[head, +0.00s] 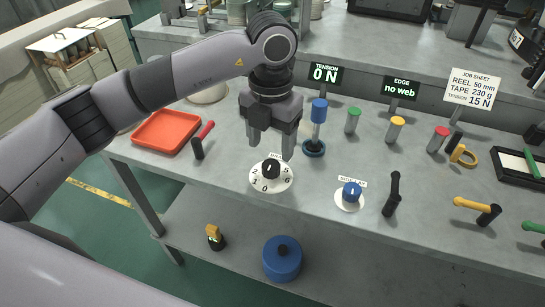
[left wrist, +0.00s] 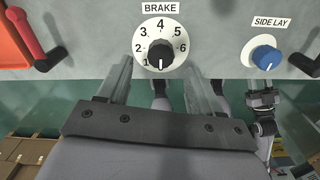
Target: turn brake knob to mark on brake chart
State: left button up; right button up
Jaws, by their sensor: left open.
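The black brake knob (head: 271,168) sits on a white numbered dial (head: 258,181) on the bench front. In the left wrist view, the knob (left wrist: 160,54) has a white line pointing down, beside the 1. My left gripper (head: 270,151) is open above and just behind the knob in the head view. In the left wrist view its fingers (left wrist: 158,75) stand apart on either side, below the knob; I see no contact. A job sheet (head: 471,90) reads reel 50 mm, tape 230 g, tension 15 N. I cannot make out a brake chart. My right gripper is not in view.
A tension display (head: 325,75) reads 0 N, and the edge display (head: 401,88) reads no web. The blue side lay knob (head: 351,192) is right of the dial. A blue-topped post (head: 318,118) stands close behind the gripper. A red tray (head: 166,131) lies left.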

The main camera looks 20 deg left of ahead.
aim_at(271, 164)
pick_arm(q)
jog(key=shift+f, duration=2.8)
jog(key=c, duration=1.1)
